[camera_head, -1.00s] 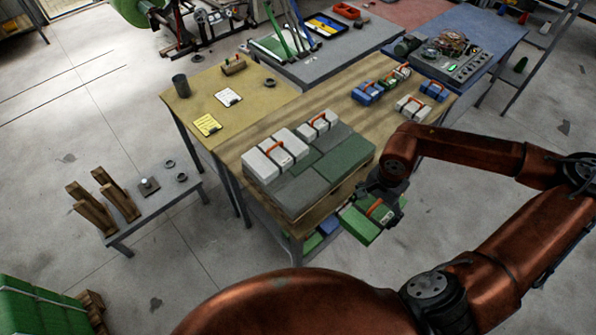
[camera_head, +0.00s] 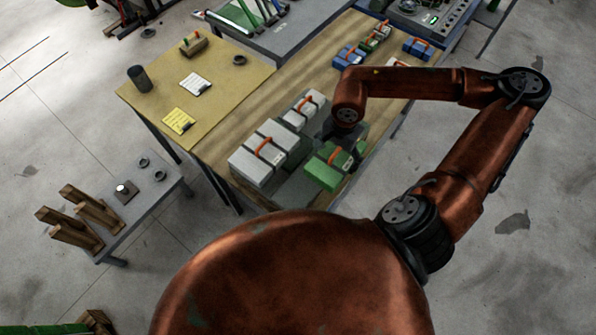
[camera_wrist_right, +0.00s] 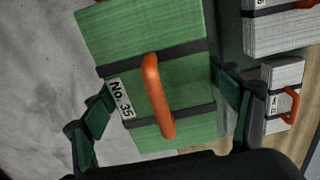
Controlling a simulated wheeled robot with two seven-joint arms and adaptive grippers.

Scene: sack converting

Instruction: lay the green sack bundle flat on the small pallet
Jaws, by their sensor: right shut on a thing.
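The green sack bundle (camera_head: 323,173) has dark straps and an orange handle. In the right wrist view the bundle (camera_wrist_right: 150,65) carries a label reading No. 35. My right gripper (camera_head: 340,148) is shut on it; in the wrist view the fingers of this gripper (camera_wrist_right: 165,108) lie along its two sides. The pallet's far right part is hidden by my gripper and arm. My left gripper is not in view.
Blue bundles (camera_head: 348,56) lie farther back on the wooden table (camera_head: 265,100). A low bench (camera_head: 150,190) stands at left.

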